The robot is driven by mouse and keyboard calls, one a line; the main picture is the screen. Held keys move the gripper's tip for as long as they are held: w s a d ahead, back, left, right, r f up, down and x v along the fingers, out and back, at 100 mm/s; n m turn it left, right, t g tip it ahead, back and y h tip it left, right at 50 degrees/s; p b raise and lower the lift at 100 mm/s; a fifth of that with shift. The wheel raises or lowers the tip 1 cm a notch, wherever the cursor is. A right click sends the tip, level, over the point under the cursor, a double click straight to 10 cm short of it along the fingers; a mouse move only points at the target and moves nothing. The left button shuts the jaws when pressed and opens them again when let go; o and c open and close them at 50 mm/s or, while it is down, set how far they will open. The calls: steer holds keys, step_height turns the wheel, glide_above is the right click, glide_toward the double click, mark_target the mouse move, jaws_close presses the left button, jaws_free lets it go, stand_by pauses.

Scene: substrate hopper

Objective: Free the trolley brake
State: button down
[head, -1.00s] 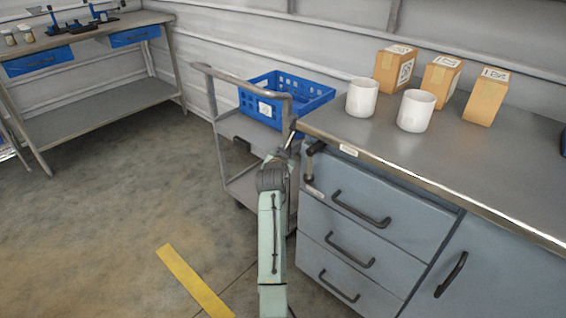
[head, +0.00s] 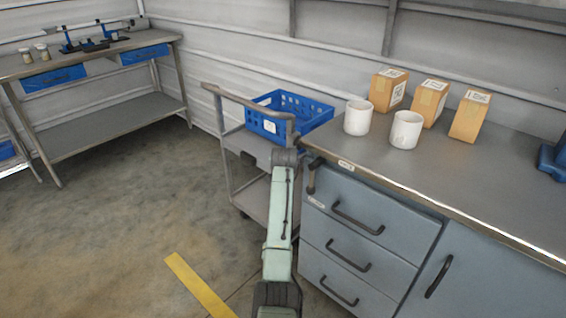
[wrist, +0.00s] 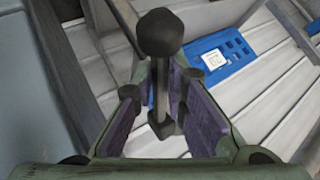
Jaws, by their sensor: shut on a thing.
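The grey trolley (head: 228,97) stands against the left end of the workbench, with a blue crate on its top shelf. In the wrist view a dark lever (wrist: 160,33) with a ball knob stands between the purple pads of my gripper (wrist: 162,88). My gripper is shut on this lever, and the knob shows beyond the fingers. What the lever is mounted on is hidden.
The blue crate (head: 318,116) is on the trolley. The bench (head: 440,170) holds two white mugs (head: 357,117) and three cartons (head: 387,90). Its drawer handles (head: 357,218) stick out close to my arm. Another bench (head: 110,115) stands far left. The floor between is clear.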

steer(key=shift+r, duration=0.1)
stand_by(0.3)
steer(key=c, duration=1.6)
jaws_free()
steer(key=v, duration=1.2)
